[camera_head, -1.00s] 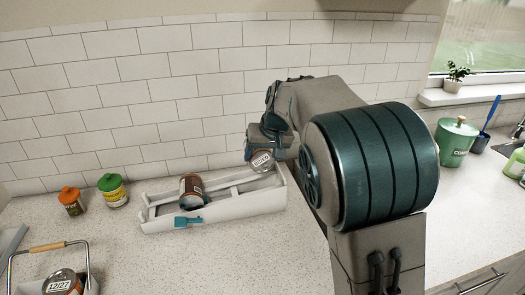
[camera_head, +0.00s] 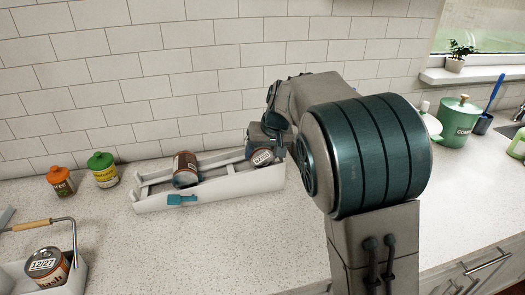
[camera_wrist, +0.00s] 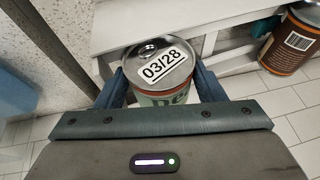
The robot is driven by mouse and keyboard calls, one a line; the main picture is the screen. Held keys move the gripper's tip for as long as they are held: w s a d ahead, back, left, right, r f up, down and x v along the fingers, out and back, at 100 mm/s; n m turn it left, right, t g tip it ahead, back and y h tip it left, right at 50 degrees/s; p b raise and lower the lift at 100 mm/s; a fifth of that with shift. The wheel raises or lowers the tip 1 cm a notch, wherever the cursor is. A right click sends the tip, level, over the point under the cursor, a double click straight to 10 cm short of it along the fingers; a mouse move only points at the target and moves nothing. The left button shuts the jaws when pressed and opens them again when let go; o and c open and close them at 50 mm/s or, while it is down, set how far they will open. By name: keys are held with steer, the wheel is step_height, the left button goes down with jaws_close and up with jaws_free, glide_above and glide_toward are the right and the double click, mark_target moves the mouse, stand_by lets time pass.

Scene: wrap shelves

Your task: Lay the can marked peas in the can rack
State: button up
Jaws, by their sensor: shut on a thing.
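My gripper (camera_head: 262,146) is shut on a can (camera_head: 264,157) with a date label on its lid. In the wrist view the fingers of my gripper (camera_wrist: 160,88) close on both sides of this can (camera_wrist: 160,72); the lid reads 03/28. Its side is pale and green, with the name mostly hidden, so I cannot confirm peas. The white can rack (camera_head: 240,191) stands against the tiled wall. The held can is at the rack's right end, low between its walls; whether it touches the rack is unclear. The rack also shows in the wrist view (camera_wrist: 120,32).
A brown can (camera_head: 184,172) lies in the rack, left of the held can. Orange-lidded (camera_head: 61,182) and green-lidded (camera_head: 102,170) jars stand left of the rack. A handled carrier (camera_head: 72,283) with a 12/27 can (camera_head: 45,264) is front left. The counter before the rack is clear.

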steer(key=shift+r, duration=0.1)
steer(key=o, duration=1)
steer(key=shift+o, duration=1.4)
steer(key=shift+a, duration=0.1)
steer(key=shift+d, duration=0.3)
steer(key=v, duration=1.3)
steer(key=s+d+f+m+h, duration=0.1)
steer(key=s+d+f, duration=0.3)
steer(key=s, duration=0.4)
steer(key=s+d+f+m+h, duration=0.1)
steer(key=s+d+f, duration=0.3)
steer(key=s, duration=0.5)
steer(key=s+d+f+m+g, duration=0.1)
steer(key=s+d+f, duration=0.4)
steer(key=s, duration=0.4)
steer(key=shift+s+f+h, duration=0.25)
steer(key=shift+f+h, duration=0.15)
steer(key=shift+f, duration=0.45)
